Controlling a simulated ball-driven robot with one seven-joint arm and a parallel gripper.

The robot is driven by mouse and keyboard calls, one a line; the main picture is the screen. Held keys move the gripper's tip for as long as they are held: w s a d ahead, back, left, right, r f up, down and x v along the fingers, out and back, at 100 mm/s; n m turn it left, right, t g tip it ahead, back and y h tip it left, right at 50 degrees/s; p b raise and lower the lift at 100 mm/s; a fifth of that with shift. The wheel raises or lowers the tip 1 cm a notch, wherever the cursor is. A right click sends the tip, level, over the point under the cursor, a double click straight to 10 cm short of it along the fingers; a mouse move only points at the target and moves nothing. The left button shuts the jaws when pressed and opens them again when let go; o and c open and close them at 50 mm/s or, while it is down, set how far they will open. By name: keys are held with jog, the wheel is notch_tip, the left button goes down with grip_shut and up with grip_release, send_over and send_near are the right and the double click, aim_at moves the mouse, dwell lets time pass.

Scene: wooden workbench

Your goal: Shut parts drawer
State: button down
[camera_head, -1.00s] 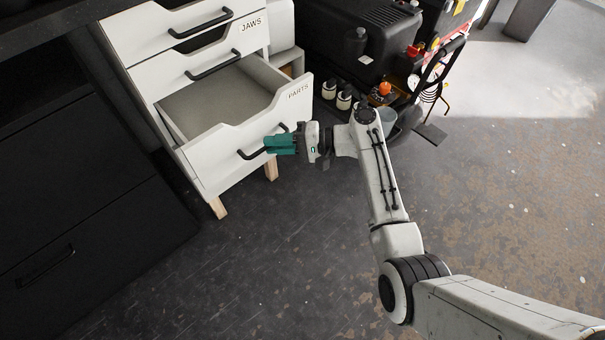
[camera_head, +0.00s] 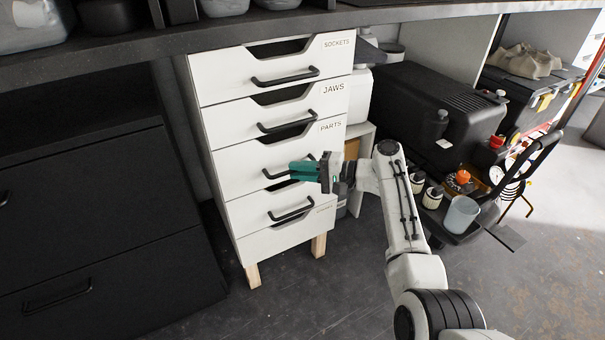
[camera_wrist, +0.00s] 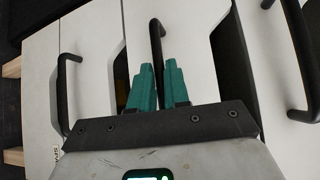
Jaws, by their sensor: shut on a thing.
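The parts drawer (camera_head: 240,172) is the third white front from the top in the cabinet, labelled PARTS. Its front looks flush, or nearly so, with the drawers above and below, and its inside is hidden except for the dark scoop at the top edge. My gripper (camera_head: 293,171) has teal fingers at the right part of this drawer's black handle (camera_head: 269,174). In the wrist view, my gripper (camera_wrist: 158,82) is shut on the handle (camera_wrist: 156,40), which runs between the two fingertips.
The sockets drawer (camera_head: 225,75) and jaws drawer (camera_head: 228,120) above look shut, as does the bottom drawer (camera_head: 262,240). A black cabinet (camera_head: 90,220) stands at left. A cart with a black machine (camera_head: 430,115) and a cup (camera_head: 460,214) stands at right. A worktop edge (camera_head: 130,52) overhangs.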

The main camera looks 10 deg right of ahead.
jog(key=shift+w, duration=0.2)
jog(key=c, duration=1.2)
grip_release()
jog(key=shift+w+a, duration=0.1)
jog(key=shift+o, duration=0.2)
jog(key=p+v, duration=0.3)
jog(key=v, duration=0.8)
